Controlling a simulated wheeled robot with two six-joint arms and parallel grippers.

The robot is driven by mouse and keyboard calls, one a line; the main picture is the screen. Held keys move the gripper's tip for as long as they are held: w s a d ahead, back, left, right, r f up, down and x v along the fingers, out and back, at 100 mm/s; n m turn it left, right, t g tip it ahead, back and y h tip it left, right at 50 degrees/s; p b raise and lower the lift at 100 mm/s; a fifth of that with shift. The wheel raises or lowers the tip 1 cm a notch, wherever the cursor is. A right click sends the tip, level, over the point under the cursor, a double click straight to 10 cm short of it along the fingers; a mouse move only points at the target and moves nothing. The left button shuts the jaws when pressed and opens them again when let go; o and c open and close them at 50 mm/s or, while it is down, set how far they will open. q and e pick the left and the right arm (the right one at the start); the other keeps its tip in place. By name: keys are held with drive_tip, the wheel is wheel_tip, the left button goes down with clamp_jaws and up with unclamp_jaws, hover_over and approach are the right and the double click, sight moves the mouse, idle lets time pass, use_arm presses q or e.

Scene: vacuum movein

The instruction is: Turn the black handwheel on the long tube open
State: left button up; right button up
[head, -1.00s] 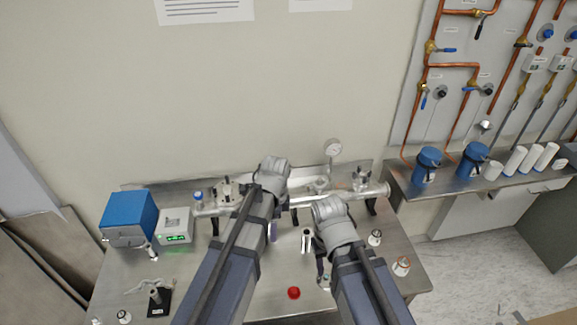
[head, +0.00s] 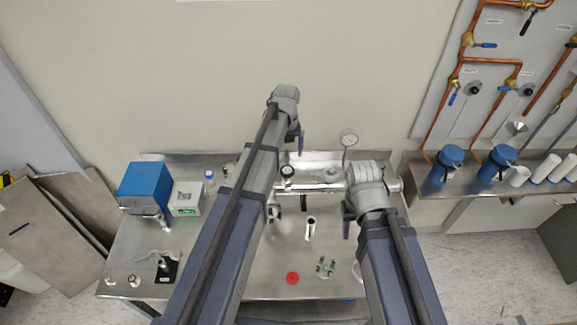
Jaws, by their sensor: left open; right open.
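The long tube (head: 318,158) lies across the back of the steel table, and my arms cover much of it. A small round part with a black top (head: 287,170) stands at the tube, just right of my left forearm; it looks like the black handwheel, but its details are too small to tell. My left gripper (head: 298,138) is open and empty, raised above and behind the black top, apart from it. My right gripper (head: 348,222) is open and empty, in front of the tube's right part. My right wrist hides the tube's right fitting.
A pressure gauge (head: 349,138) rises behind the tube. A blue box (head: 145,188) and a small display unit (head: 187,198) stand left. A pale cylinder (head: 310,228), a red button (head: 292,278) and a small knobbed part (head: 325,267) occupy the front. Blue pumps (head: 445,163) stand at right.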

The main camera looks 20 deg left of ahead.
sight(287, 170)
use_arm(q)
drive_tip(key=shift+f+b, duration=3.75)
drive_tip(key=shift+f, duration=0.15)
drive_tip(key=shift+c, duration=0.4)
drive_tip(key=c, duration=1.3)
